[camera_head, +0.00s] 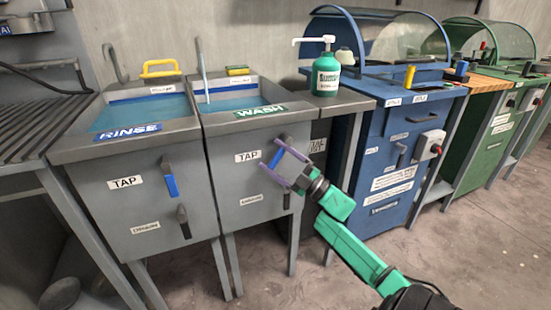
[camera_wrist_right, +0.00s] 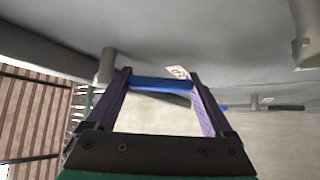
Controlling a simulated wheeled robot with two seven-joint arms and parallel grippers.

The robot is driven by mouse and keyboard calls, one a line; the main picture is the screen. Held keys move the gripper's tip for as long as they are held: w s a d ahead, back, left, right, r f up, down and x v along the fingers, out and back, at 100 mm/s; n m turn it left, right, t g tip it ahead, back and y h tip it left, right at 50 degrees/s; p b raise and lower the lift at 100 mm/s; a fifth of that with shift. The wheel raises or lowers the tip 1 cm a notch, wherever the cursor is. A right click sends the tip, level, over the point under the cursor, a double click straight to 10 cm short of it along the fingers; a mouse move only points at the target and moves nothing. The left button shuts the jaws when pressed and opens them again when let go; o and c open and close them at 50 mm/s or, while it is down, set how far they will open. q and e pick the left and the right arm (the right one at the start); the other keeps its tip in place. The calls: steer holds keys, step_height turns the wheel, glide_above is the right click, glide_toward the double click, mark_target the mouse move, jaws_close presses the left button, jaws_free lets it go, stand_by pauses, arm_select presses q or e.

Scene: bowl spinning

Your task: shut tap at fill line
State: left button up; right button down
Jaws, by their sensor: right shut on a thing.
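The wash sink (camera_head: 216,150) is a grey basin with a green WASH label and blue water (camera_head: 232,103) inside. A dark blue band (camera_head: 222,90) runs along its inner back wall above the water. Its tap lever (camera_head: 277,157) has a blue handle on the front panel, beside a TAP label. My right gripper (camera_head: 284,163) is shut on this handle; in the right wrist view the blue handle (camera_wrist_right: 160,84) spans between the purple fingertips. The lever looks tilted. The spout (camera_head: 202,67) stands at the back. My left gripper is not in view.
The rinse sink (camera_head: 95,190) stands at left with its own blue tap lever (camera_head: 171,180) hanging down. Lower dark levers sit on both fronts. A green pump bottle (camera_head: 326,77) stands right of the wash sink. A blue hooded machine (camera_head: 395,130) stands further right. Floor at right is clear.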

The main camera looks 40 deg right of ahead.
jaws_free()
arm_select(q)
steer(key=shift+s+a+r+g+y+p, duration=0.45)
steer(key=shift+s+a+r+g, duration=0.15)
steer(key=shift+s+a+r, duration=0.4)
arm_select(e)
steer(key=v, duration=1.4)
steer(key=shift+s+f, duration=0.15)
steer(key=shift+s, duration=0.1)
steer(key=shift+d, duration=0.1)
